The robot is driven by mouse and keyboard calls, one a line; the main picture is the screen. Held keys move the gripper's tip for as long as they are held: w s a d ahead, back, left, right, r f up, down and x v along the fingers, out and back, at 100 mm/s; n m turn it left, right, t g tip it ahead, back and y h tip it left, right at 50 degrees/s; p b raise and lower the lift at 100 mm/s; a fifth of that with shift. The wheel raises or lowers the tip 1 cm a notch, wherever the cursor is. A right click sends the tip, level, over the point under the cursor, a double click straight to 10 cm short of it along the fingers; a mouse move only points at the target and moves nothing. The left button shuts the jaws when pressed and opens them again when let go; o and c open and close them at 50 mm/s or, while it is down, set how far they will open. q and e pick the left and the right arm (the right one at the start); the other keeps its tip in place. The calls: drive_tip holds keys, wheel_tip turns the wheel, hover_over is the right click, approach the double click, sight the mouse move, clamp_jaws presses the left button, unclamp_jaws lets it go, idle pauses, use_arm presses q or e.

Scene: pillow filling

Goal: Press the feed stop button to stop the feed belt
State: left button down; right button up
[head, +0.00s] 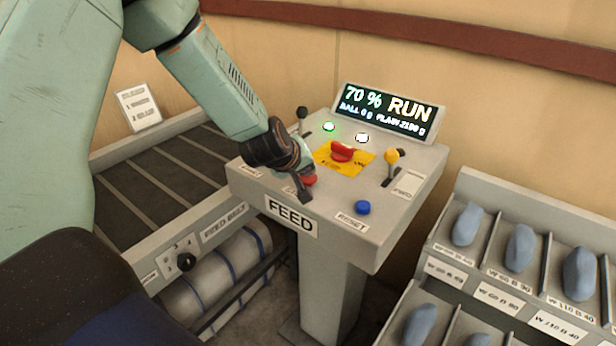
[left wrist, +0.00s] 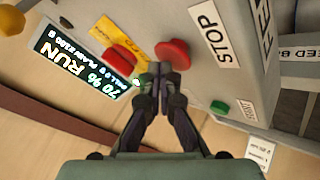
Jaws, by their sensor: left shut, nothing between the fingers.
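The red stop button (head: 310,181) is on the FEED console's sloping top, partly hidden by my left gripper (head: 304,190). In the left wrist view the red mushroom button (left wrist: 174,53) shows beside a STOP label (left wrist: 211,33). My left gripper (left wrist: 160,68) is shut and empty, its fingertips at the button's edge in that view. I cannot tell whether they touch it. A display (head: 388,112) reads 70 % RUN. The feed belt (head: 150,180) lies left of the console. My right gripper is not in view.
A red switch on a yellow plate (head: 342,152), a yellow-knobbed lever (head: 392,158), a blue RESET button (head: 362,207) and a green START button (left wrist: 219,107) are near. Bins of grey-blue pieces (head: 520,248) stand at the right.

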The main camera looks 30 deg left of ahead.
sight(306, 179)
use_arm(q)
drive_tip(key=shift+f+b, duration=0.3)
drive_tip(key=shift+f, duration=0.05)
idle(0.3)
drive_tip(key=shift+r, duration=0.15)
drive_tip(key=shift+r+p, duration=0.8)
drive_tip(key=shift+p, duration=0.2)
drive_tip(key=shift+r+p, duration=0.8)
drive_tip(key=shift+r, duration=0.05)
wheel_tip(306, 179, up, 4)
drive_tip(key=p, duration=0.3)
drive_tip(key=shift+f, duration=0.25)
drive_tip(key=shift+f, duration=0.1)
